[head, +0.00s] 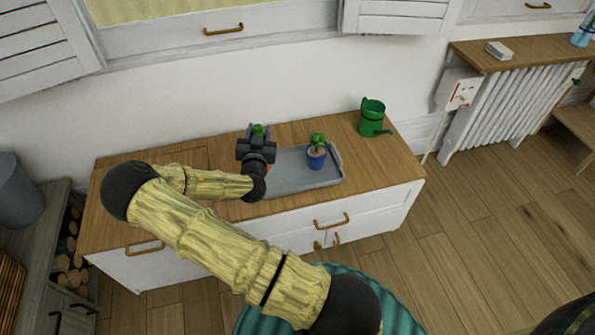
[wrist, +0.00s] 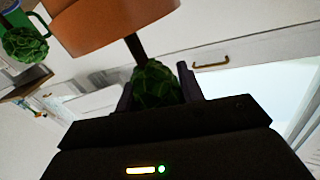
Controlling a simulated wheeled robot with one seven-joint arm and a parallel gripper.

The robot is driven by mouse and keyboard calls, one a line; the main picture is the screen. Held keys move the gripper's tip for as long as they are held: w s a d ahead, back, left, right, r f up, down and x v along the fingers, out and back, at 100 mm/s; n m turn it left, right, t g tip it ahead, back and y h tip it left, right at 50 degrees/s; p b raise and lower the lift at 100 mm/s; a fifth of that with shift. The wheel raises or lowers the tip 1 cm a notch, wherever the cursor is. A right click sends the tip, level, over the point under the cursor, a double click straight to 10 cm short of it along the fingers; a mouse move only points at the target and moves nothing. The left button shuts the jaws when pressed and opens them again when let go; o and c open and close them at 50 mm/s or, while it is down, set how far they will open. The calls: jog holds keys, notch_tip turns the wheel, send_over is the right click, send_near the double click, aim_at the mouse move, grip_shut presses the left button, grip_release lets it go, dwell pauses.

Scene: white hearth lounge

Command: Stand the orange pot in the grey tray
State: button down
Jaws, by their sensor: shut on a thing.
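The orange pot (wrist: 110,25) with its thin stem and round green plant (wrist: 155,82) fills the top of the wrist view. My gripper (wrist: 157,86) is shut on the green plant, one finger on each side. In the head view my gripper (head: 258,133) is over the left part of the grey tray (head: 300,183). Only a sliver of orange shows below it there; my wrist hides most of the pot. I cannot tell whether the pot touches the tray.
A blue pot (head: 316,159) with a green plant stands in the right part of the tray. A green watering can (head: 371,120) stands to the right on the wooden cabinet top (head: 390,155).

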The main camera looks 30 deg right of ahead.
jog(key=w+d+r+m+g+h, duration=0.1)
jog(key=d, duration=0.5)
jog(key=shift+w+d+r+h, duration=0.2)
jog(key=shift+d+r+h, duration=0.1)
jog(key=shift+d+h, duration=0.1)
jog(key=shift+a+f+b, duration=0.1)
jog(key=shift+f+b, duration=0.05)
jog(key=shift+b, duration=0.15)
notch_tip(320, 180, down, 6)
jog(key=shift+b, duration=0.75)
jog(key=shift+f+b, duration=0.5)
jog(key=shift+f, duration=1.5)
jog(key=c, duration=0.9)
grip_release()
